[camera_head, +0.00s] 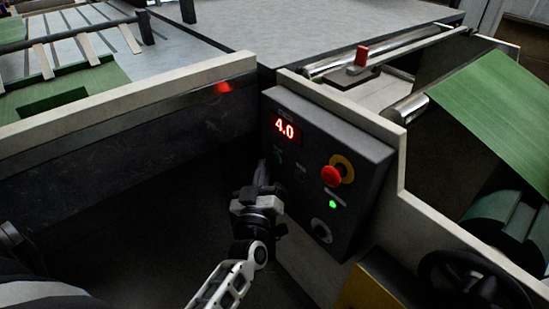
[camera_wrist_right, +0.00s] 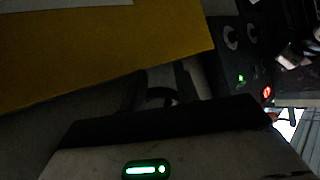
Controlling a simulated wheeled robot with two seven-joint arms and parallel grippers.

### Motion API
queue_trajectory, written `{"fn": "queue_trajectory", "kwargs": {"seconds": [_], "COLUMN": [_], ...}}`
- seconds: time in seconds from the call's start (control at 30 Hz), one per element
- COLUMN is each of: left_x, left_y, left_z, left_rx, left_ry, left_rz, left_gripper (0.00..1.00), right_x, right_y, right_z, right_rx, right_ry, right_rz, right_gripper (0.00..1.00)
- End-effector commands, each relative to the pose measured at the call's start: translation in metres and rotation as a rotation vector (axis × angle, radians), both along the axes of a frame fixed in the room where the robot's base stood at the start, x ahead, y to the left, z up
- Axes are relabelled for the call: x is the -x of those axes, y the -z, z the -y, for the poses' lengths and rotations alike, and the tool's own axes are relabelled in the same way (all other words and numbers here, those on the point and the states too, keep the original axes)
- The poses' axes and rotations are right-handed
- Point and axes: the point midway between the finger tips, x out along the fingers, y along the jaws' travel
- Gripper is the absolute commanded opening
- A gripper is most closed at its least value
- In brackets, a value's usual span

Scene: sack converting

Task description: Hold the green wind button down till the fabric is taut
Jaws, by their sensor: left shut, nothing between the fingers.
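The dark control box (camera_head: 325,160) has a red display (camera_head: 285,129) reading 4.0. A small green lit spot (camera_head: 332,204) shows on its face, and also in the right wrist view (camera_wrist_right: 241,78); I cannot tell whether it is the wind button or a lamp. My left gripper (camera_head: 263,174) is shut and empty, close in front of the box's left part below the display. It hides part of the face, and contact is unclear. The green fabric (camera_head: 497,105) runs over a roller at right and looks flat; its tension is unclear.
A red mushroom stop button on a yellow base (camera_head: 332,175) and a pale knob (camera_head: 321,230) are on the box. A dark handwheel (camera_head: 473,282) and yellow block (camera_head: 372,290) stand at lower right. Pale frame walls (camera_head: 130,95) border the box.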

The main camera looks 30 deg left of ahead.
Motion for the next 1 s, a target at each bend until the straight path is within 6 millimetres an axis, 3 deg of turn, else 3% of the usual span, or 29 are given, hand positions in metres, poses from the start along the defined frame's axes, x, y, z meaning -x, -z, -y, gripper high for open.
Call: {"fn": "queue_trajectory", "kwargs": {"seconds": [1.0], "left_x": [-0.011], "left_y": [-0.002], "left_z": [0.005], "left_rx": [0.006], "left_ry": [-0.002], "left_rz": [0.006], "left_gripper": [0.00], "right_x": [0.000], "right_y": [0.001], "right_z": [0.000], "right_rx": [0.000], "right_ry": [0.000], "right_rz": [-0.001], "right_gripper": [0.31]}}
